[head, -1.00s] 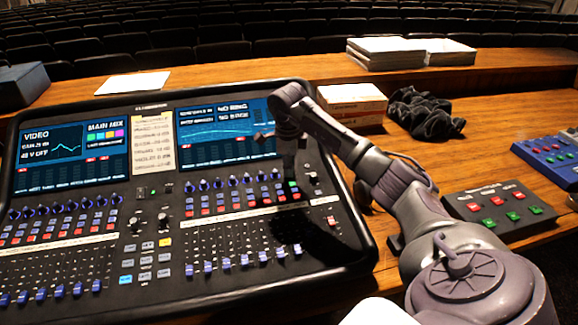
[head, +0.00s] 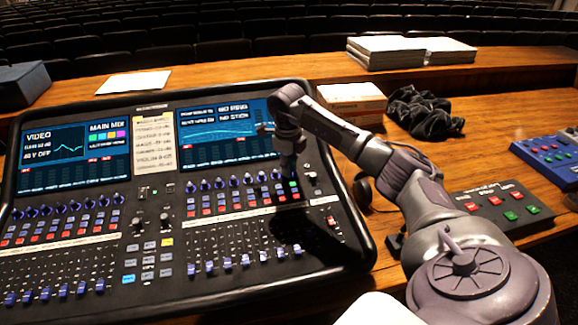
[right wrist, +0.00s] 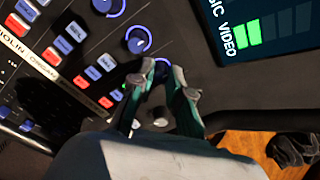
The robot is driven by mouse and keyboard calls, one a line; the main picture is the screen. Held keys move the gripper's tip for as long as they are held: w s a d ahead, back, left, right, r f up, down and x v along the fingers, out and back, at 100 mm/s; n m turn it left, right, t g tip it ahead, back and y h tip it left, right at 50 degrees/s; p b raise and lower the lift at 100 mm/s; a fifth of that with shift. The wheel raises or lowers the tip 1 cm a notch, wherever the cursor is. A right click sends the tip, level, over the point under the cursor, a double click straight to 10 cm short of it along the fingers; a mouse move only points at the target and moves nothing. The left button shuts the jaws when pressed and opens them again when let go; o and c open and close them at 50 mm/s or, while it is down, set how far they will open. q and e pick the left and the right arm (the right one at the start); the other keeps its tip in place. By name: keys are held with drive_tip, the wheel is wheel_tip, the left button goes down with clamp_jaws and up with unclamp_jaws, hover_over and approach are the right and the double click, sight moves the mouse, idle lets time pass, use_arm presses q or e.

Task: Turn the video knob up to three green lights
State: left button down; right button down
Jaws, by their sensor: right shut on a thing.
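My right gripper (head: 289,172) points down at the right end of the upper row of blue knobs on the mixing desk (head: 352,225). In the right wrist view its two fingers (right wrist: 166,76) are closed around the last blue knob of the row, the video knob (right wrist: 158,92), which they mostly hide. On the desk's screen, the meter marked VIDEO (right wrist: 228,44) shows two green lights (right wrist: 246,34) lit, with dark segments after them. My left gripper is not in view.
Other blue knobs (right wrist: 138,40) and red and blue buttons stand close beside the fingers.

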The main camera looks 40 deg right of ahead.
idle(0.3)
drive_tip(key=c, duration=1.1)
unclamp_jaws()
drive_tip(key=shift+r, duration=0.1)
drive_tip(key=r, duration=0.7)
drive_tip(key=a+r, duration=0.1)
drive_tip(key=r, duration=0.3)
drive_tip(key=shift+s+r, duration=0.35)
drive_tip(key=shift+s, duration=0.05)
drive_tip(key=shift+a+f, duration=0.1)
drive_tip(key=shift+a, duration=0.05)
